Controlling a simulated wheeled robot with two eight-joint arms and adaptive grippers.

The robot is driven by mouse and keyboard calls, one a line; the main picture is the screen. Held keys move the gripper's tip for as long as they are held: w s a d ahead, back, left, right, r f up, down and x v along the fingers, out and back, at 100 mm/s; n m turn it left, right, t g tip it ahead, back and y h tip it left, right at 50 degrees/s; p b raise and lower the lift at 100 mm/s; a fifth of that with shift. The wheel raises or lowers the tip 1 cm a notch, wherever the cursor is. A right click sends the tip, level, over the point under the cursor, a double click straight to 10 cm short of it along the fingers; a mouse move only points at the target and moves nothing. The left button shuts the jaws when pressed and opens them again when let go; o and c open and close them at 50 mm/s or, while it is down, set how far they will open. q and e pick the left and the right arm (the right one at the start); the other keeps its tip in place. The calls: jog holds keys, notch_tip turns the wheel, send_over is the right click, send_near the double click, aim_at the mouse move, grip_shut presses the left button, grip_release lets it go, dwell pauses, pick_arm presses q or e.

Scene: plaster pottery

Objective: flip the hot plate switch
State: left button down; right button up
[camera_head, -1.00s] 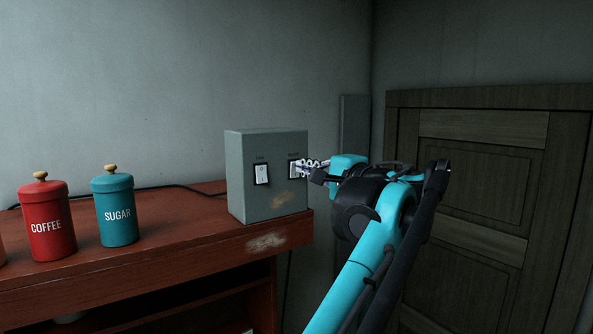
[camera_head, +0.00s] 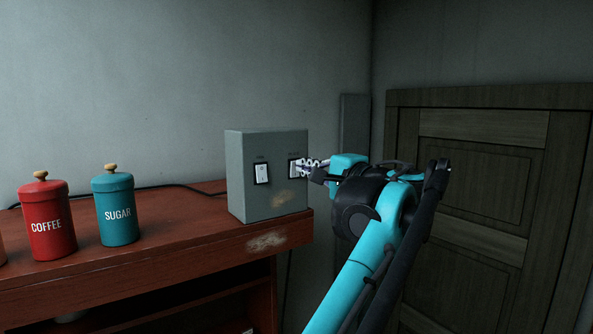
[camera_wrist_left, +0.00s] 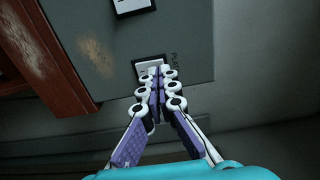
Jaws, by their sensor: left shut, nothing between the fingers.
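A grey switch box (camera_head: 268,175) stands on the right end of the red-brown wooden shelf (camera_head: 170,240). Its front has two white rocker switches in dark frames. The left switch (camera_head: 261,173) is fully clear. The right switch (camera_head: 293,168) is partly hidden by my left gripper (camera_head: 302,168). In the left wrist view, my left gripper (camera_wrist_left: 158,72) is shut and empty, with its fingertips at this switch (camera_wrist_left: 149,60). I cannot tell whether they touch or press it. The small label beside it is only partly readable. My right gripper is not in view.
A red COFFEE canister (camera_head: 47,220) and a teal SUGAR canister (camera_head: 116,212) stand left of the box. A black cable (camera_head: 170,187) runs along the wall behind them. A dark wooden door (camera_head: 480,200) is at the right.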

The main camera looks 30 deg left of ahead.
pick_arm(q)
jog(key=shift+x, duration=0.8)
dwell(0.4)
jog(key=v, duration=0.7)
jog(key=shift+p, duration=0.45)
jog(key=shift+a, duration=0.1)
